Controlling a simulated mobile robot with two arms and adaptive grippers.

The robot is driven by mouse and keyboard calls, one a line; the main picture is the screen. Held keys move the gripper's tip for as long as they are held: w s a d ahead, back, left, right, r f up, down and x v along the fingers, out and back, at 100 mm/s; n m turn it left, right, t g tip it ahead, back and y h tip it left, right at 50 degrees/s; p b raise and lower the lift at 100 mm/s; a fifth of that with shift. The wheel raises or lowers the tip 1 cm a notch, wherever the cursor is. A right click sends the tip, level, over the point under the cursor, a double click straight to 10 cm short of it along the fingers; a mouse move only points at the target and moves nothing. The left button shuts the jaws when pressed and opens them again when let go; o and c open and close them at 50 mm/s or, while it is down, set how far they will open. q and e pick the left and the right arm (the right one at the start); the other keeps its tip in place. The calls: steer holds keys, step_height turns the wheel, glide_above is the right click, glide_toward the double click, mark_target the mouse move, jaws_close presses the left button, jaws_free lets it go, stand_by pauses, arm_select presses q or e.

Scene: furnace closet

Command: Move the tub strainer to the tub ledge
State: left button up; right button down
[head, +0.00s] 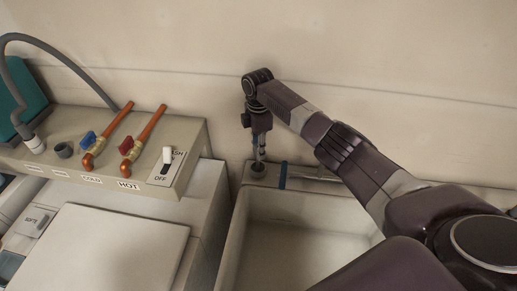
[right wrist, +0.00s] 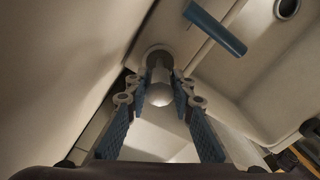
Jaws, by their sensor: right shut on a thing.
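The tub strainer (right wrist: 157,57) appears in the right wrist view as a small round grey piece with a pale rounded knob, between my fingertips. My right gripper (head: 260,158) points down at the back left corner of the tub and is shut on it. In the head view the strainer (head: 258,169) is a small dark round shape under the fingertips. It is at the tub ledge (head: 318,172), and I cannot tell whether it rests on it. The white tub (head: 235,235) lies in front of the ledge. My left gripper is not in view.
A blue bar (head: 283,175) stands out across the ledge just right of the gripper. A washer (head: 120,250) is to the left, with a valve panel (head: 190,165) carrying copper pipes (head: 150,130). The wall (head: 330,50) is close behind.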

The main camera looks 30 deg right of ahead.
steer(key=shift+f+b, duration=0.35)
steer(key=shift+f, duration=0.25)
steer(key=c, duration=1.6)
jaws_free()
steer(key=shift+r, duration=0.1)
step_height(320, 180, up, 12)
